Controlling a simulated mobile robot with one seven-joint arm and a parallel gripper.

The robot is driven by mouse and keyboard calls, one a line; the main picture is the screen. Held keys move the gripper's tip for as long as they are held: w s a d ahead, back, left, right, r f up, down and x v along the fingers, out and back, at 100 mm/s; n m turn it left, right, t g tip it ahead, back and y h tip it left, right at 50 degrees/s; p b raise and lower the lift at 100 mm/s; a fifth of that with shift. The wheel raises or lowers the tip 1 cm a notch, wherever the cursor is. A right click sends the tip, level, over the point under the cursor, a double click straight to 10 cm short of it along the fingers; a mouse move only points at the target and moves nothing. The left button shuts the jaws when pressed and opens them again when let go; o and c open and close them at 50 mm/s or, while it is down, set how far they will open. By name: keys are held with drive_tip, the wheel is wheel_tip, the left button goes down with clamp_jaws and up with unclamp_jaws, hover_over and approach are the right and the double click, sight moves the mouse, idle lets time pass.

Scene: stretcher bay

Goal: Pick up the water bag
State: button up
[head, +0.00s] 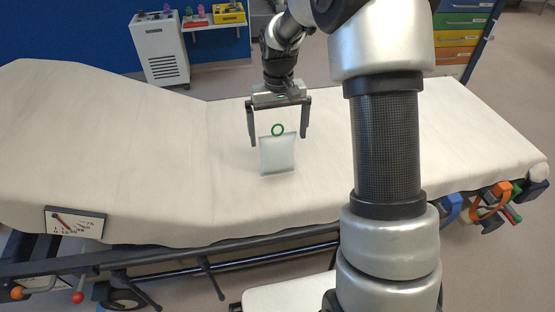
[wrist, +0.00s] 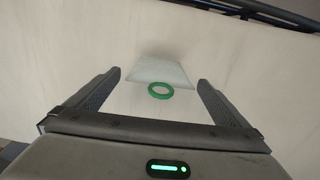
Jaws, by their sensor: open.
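The water bag (head: 278,157) is a pale, translucent pouch with a green ring at its top, on the white stretcher mattress (head: 150,130). My gripper (head: 279,140) is open above the mattress, its two fingers spread wide, one to each side of the green ring in the head view. In the wrist view the bag (wrist: 160,72) and its ring (wrist: 160,91) lie between and slightly beyond the fingertips of my gripper (wrist: 160,80). The fingers do not appear to touch the bag. The exact height of the fingers over the mattress is hard to tell.
The mattress around the bag is clear, and its left part is raised. A white cabinet (head: 159,50) and a small shelf (head: 215,24) with a yellow box (head: 229,14) stand behind. Coloured drawers (head: 462,38) are at the back right. Straps and handles (head: 493,205) hang at the stretcher's right end.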

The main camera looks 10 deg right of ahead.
sight(278, 146)
wheel_tip(278, 146, down, 5)
drive_tip(key=shift+w+f+b, duration=0.1)
drive_tip(key=shift+f+b, duration=0.1)
drive_tip(key=shift+b, duration=0.75)
drive_tip(key=shift+r, duration=0.1)
drive_tip(key=c, duration=1.3)
